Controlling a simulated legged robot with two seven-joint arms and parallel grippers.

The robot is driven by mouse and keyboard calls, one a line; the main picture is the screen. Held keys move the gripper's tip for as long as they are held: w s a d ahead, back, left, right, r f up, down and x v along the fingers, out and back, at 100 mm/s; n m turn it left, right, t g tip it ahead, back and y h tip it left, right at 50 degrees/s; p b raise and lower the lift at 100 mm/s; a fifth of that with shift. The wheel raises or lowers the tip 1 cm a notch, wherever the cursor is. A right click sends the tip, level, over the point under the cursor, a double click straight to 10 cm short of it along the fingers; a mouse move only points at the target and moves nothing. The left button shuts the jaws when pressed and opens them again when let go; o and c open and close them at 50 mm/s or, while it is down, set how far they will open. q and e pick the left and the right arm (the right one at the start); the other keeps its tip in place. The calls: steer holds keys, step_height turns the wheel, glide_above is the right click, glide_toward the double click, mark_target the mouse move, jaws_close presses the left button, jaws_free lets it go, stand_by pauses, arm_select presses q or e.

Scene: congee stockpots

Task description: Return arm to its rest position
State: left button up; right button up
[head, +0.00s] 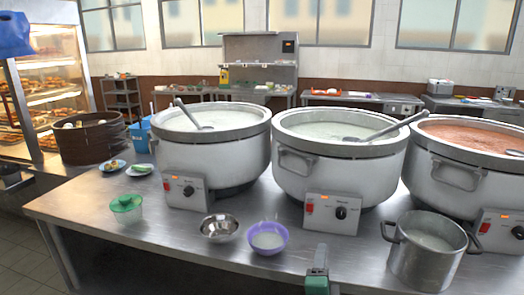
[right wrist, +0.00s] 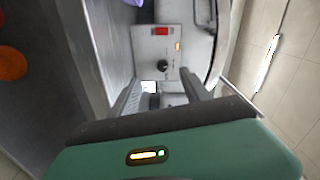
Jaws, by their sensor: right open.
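My right gripper (head: 319,257) is low in the head view, at the table's front edge, just right of the purple bowl (head: 267,238). In the right wrist view its two fingers (right wrist: 160,88) stand apart with nothing held between them. Beyond them is a pot's control box (right wrist: 158,52) with a red switch and a black knob. My left gripper is out of the head view.
Three large stockpots, left (head: 212,147), middle (head: 335,170) and right (head: 450,170), stand on the steel table (head: 185,235).

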steer(key=s+a+f+n+g+y, duration=0.2)
steer(key=s+f+n+g+y, duration=0.55)
steer(key=f+n, duration=0.6)
steer(key=s+d+f+n+g+h, duration=0.1)
steer(key=s+d+f+n+g, duration=0.2)
steer(key=s, duration=0.6)
steer(key=s+d+f+n+g+h, duration=0.2)
steer(key=s+n+g, duration=0.15)
steer(key=s, duration=0.55)
arm_select(q)
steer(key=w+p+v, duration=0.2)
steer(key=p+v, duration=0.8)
steer(key=p, duration=0.1)
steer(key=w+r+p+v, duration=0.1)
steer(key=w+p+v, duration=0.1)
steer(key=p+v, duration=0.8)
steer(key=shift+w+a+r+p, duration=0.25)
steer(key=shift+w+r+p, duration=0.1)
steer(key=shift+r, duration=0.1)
arm_select(e)
step_height(320, 180, up, 21)
steer(key=m, duration=0.1)
steer(key=shift+w+r, duration=0.15)
steer(key=shift+w, duration=0.2)
